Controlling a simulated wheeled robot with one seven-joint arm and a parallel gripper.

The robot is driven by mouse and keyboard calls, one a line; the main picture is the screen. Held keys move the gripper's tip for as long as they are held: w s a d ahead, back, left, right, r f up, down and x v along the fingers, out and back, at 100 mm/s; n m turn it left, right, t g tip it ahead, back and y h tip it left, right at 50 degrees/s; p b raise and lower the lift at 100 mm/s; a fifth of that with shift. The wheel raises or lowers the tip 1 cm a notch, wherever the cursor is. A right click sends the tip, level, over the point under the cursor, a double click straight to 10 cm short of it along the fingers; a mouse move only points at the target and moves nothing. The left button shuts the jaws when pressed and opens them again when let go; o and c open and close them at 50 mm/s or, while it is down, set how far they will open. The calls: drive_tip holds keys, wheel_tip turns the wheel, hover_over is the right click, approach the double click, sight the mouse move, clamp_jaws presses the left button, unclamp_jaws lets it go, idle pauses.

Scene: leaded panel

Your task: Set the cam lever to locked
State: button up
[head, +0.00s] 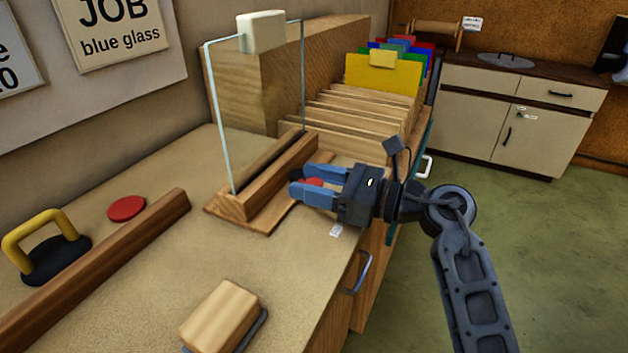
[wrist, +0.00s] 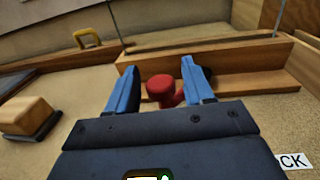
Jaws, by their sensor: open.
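The cam lever shows as a red knob (wrist: 160,87) with a short red stem, at the front of the wooden stand (wrist: 215,55). In the head view the knob (head: 313,182) is partly hidden by the fingers. My gripper (head: 298,182) reaches in from the right with its blue fingers open. In the wrist view the gripper (wrist: 158,60) has one finger on each side of the knob, with gaps visible. The stand (head: 265,187) holds an upright clear glass pane (head: 262,105). A small white label (head: 336,230), ending in "CK" in the wrist view, lies on the bench.
A wooden block (head: 222,315) lies at the front of the bench. A long wooden rail (head: 95,265), a red disc (head: 127,208) and a yellow-handled tool (head: 45,232) are at left. A slotted rack (head: 350,125) with coloured sheets stands behind the gripper.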

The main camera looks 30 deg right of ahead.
drive_tip(key=shift+c, duration=0.5)
drive_tip(key=shift+r, duration=0.1)
clamp_jaws()
